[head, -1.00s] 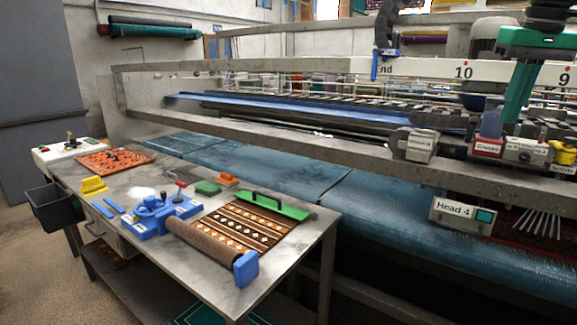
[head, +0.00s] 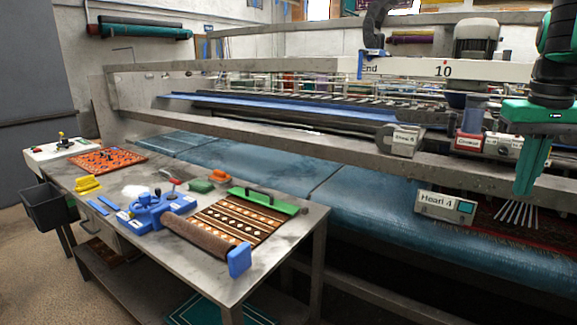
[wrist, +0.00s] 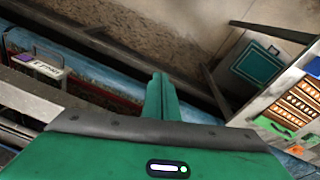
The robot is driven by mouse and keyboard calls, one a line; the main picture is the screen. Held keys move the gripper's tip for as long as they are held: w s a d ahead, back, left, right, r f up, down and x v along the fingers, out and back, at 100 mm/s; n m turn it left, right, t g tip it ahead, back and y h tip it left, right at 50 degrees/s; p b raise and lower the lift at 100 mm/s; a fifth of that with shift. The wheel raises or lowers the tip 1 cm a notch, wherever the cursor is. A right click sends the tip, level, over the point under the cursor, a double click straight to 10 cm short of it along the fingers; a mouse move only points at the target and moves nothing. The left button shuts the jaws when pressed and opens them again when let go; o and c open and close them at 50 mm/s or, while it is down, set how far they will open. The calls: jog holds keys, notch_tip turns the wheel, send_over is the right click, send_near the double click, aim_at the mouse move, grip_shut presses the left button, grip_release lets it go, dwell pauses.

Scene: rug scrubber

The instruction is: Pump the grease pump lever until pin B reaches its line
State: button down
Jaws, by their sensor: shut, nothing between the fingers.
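A red-fronted unit with a small label that seems to read Grease (head: 468,142) is mounted on the machine's front beam, right of centre in the head view. A grey box with small labels (head: 502,146) sits beside it. I cannot make out the pump lever, pin B or its line at this size. My green gripper (head: 525,188) points down at the right, in front of the beam and right of these units, apart from them. In the wrist view its fingers (wrist: 160,92) are together with nothing between them.
A box labelled Head 4 (head: 445,207) hangs below the beam, with thin metal prongs (head: 517,213) near my gripper. The long grey beam (head: 300,143) crosses in front of me. A steel table (head: 285,240) with rug samples and tools stands at left.

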jog(key=s+a+f+m+g+y, duration=0.1)
jog(key=s+a+f+m, duration=0.2)
jog(key=s+f, duration=1.6)
notch_tip(320, 180, down, 4)
jog(key=shift+s+a+r, duration=0.15)
jog(key=shift+a, duration=0.4)
